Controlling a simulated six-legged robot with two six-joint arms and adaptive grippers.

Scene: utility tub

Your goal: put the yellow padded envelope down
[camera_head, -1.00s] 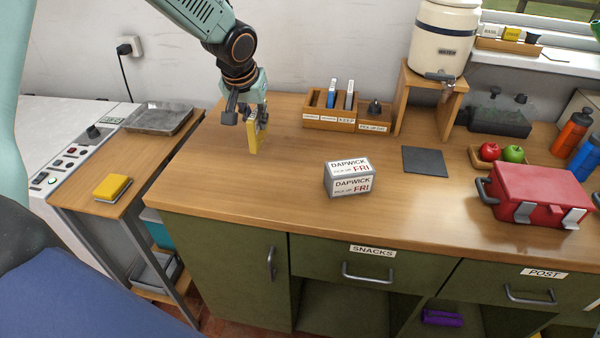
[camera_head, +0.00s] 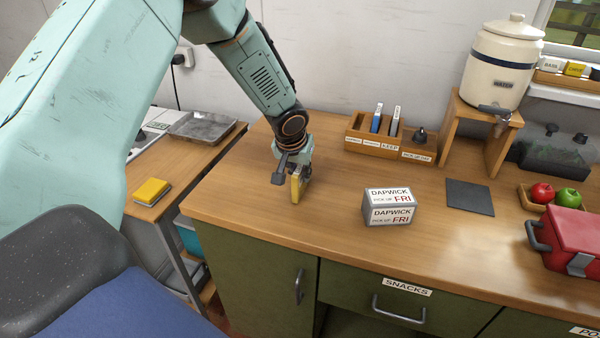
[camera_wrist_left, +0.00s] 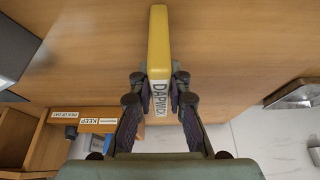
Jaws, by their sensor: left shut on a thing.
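The yellow padded envelope (camera_head: 296,188) is held on edge in my left gripper (camera_head: 293,174), over the left part of the wooden counter (camera_head: 240,210). In the left wrist view the envelope (camera_wrist_left: 158,45) sits between the two dark fingers of the left gripper (camera_wrist_left: 160,98), with a white label reading DAPWICK. The fingers press on both its sides. Its lower edge is close to the counter top; I cannot tell whether it touches. My right gripper is not in view.
A grey box labelled DAPWICK FRI (camera_head: 390,207) stands to the right of the envelope. Behind are a wooden organiser (camera_head: 375,140) and a dark square mat (camera_head: 469,197). A red toolbox (camera_head: 570,240) is at the right. The counter around the envelope is clear.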

